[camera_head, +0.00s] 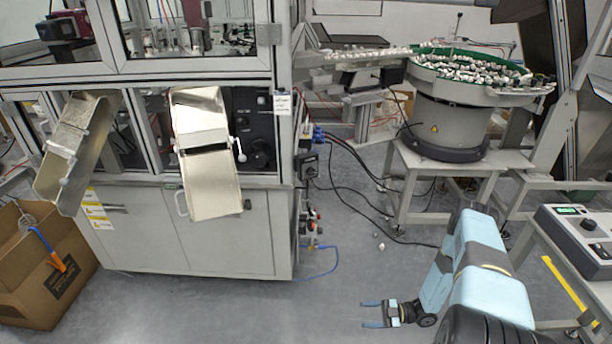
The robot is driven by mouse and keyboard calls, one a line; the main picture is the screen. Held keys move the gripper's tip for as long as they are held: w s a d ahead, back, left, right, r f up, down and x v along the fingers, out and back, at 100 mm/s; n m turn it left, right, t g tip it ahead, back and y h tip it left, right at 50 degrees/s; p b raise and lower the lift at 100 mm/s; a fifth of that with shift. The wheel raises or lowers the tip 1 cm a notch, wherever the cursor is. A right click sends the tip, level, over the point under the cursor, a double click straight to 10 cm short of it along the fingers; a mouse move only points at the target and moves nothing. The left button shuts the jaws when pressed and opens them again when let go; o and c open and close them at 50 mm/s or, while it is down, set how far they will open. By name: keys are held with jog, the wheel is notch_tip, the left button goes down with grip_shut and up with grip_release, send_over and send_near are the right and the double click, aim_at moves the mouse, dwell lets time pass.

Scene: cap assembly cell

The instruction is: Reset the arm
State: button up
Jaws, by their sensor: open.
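My gripper (370,313) shows at the lower middle right, at the end of my light blue and black arm (468,270). Its two blue fingers point left and stand apart, with nothing between them. It is over the grey floor, clear of the machines. The arm reaches in from the lower right corner and is bent at the elbow.
The assembly machine (232,240) with two metal chutes (210,185) stands left. A cardboard box (40,290) is at the lower left. A bowl feeder (450,115) full of small parts stands behind. A control box (585,232) is at right. Cables cross the floor.

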jog(key=w+d+r+n+g+h, duration=0.1)
jog(key=w+r+n+h, duration=0.15)
jog(key=r+n, duration=0.4)
jog(key=w+d+r+n+g+h, duration=0.1)
jog(key=w+d+r+n+g, duration=0.2)
jog(key=r, duration=0.6)
jog(key=w+r+n+h, duration=0.1)
jog(key=w+r+n, duration=0.35)
jog(key=r, duration=0.35)
notch_tip(320, 180, up, 24)
jog(key=a+n+h, duration=0.1)
jog(key=n+h, duration=0.5)
jog(key=n, duration=0.6)
jog(key=s+a+r+n+t+h, duration=0.1)
jog(key=s+r+n+t+h, duration=0.1)
jog(key=s+r+n, duration=0.6)
jog(key=s+a+r+n+t+h, duration=0.2)
jog(key=s+r+n, duration=0.1)
jog(key=r, duration=0.8)
jog(key=s+r+n+t+h, duration=0.1)
jog(key=s+r+n+t, duration=0.1)
jog(key=s+r+n, duration=0.3)
jog(key=s+r+n+t+h, duration=0.2)
jog(key=s+n, duration=0.5)
jog(key=s, duration=0.5)
notch_tip(320, 180, up, 3)
jog(key=shift+d+f+t, duration=0.1)
jog(key=shift+d+t, duration=0.25)
jog(key=shift+t, duration=0.45)
